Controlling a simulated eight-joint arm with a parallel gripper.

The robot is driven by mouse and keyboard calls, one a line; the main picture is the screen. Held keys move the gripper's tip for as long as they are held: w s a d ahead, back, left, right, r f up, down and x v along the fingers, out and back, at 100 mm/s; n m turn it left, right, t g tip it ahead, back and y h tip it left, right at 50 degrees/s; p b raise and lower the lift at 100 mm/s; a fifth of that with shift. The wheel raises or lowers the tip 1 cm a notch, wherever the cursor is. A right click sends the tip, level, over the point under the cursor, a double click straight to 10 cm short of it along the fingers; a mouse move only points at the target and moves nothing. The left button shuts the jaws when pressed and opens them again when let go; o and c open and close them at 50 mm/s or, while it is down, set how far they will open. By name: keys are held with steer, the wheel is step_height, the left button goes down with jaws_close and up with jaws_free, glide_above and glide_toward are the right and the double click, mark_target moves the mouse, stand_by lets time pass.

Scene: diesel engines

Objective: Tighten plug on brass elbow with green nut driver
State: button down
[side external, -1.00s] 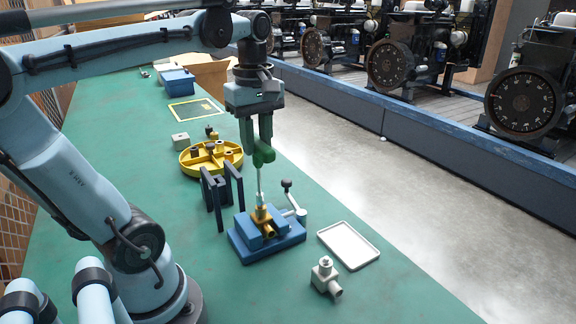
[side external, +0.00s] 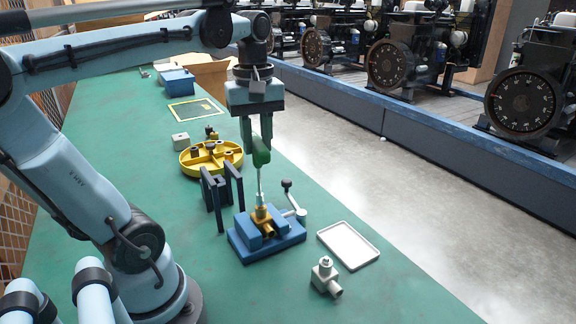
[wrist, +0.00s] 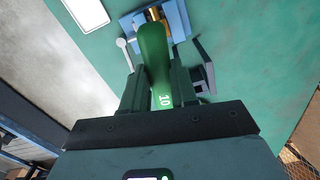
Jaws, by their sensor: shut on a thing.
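My gripper (side external: 258,142) is shut on the green handle of the nut driver (side external: 261,155). The driver's thin shaft points down, with its tip at the top of the brass elbow (side external: 267,229). The elbow sits upright in the blue vise (side external: 252,241). The plug is hidden under the driver tip, so I cannot tell how it is seated.
A black two-post stand (side external: 221,196) stands just left of the vise. A yellow round tray (side external: 190,165) with small parts is behind. A grey elbow fitting (side external: 325,276) and a white tray (side external: 365,258) lie in front and to the right. The vise lever (side external: 294,203) sticks up right.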

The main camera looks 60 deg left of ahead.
steer(key=shift+r, duration=0.6)
stand_by(0.3)
steer(key=n, duration=0.9)
steer(key=shift+n, duration=0.3)
steer(key=n, duration=0.5)
steer(key=shift+n, duration=0.3)
steer(key=n, duration=0.4)
steer(key=shift+n, duration=0.4)
steer(key=shift+f, duration=0.55)
stand_by(0.5)
